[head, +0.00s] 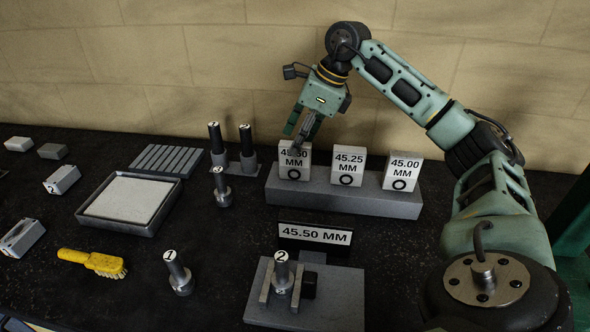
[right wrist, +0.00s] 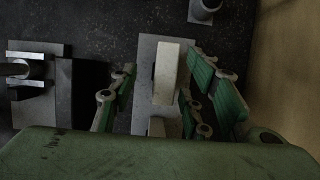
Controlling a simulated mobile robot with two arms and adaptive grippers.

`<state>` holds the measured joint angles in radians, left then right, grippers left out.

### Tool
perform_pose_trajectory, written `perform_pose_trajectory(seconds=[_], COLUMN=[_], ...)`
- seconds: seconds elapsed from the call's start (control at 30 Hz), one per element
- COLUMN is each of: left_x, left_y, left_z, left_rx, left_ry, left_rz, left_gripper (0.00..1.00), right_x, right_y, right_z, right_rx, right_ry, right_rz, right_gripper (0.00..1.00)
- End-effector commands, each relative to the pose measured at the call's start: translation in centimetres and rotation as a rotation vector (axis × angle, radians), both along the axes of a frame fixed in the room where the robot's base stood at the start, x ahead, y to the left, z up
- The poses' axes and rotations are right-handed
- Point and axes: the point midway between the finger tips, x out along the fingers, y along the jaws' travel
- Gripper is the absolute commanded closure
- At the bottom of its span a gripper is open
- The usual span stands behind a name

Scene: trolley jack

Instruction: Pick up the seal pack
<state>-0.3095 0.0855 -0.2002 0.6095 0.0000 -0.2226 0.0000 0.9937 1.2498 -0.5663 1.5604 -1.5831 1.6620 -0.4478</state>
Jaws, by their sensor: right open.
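Three white seal packs stand in a row on a grey raised block (head: 342,194) at the back. They read 45.50 MM (head: 292,173), 45.25 MM (head: 347,178) and 45.00 MM (head: 401,183). My right gripper (head: 299,129) is above the leftmost pack, 45.50 MM, and its fingertips partly cover the top of that pack's label. In the right wrist view the open fingers (right wrist: 164,85) lie on either side of a pale pack (right wrist: 166,70). I cannot tell if they touch it. My left gripper is not in view.
A 45.50 MM sign (head: 314,235) stands behind a grey fixture (head: 336,292) holding a post marked 2. Dark-handled posts (head: 247,148) stand left of the block. A tray (head: 128,201) and yellow brush (head: 92,263) lie left. The wall is close behind.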

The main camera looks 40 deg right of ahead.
Motion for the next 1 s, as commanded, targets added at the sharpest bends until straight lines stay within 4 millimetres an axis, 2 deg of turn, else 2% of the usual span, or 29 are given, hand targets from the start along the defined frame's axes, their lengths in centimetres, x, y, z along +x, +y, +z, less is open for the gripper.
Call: perform_pose_trajectory(seconds=[0.03,0.17,0.4,0.57,0.7,1.0], left_x=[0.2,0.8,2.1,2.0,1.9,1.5], left_y=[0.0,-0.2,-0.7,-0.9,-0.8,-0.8], left_z=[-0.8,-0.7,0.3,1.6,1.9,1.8], left_rx=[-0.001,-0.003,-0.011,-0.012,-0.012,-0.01], left_ry=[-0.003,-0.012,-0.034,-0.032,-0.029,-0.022], left_rz=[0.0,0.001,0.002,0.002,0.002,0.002], left_gripper=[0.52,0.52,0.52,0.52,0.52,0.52], right_x=[0.0,0.2,1.0,1.9,2.5,2.7], right_y=[0.0,0.1,0.6,0.6,1.0,1.1], right_z=[-0.8,-1.4,-3.7,-5.8,-7.6,-8.1], right_rx=[0.0,0.0,0.0,0.002,0.001,-0.001], right_ry=[0.0,0.001,0.005,0.005,0.004,-0.001], right_rz=[0.0,0.0,0.0,0.0,0.0,0.0], right_gripper=[0.56,0.56,0.56,0.56,0.56,0.56])
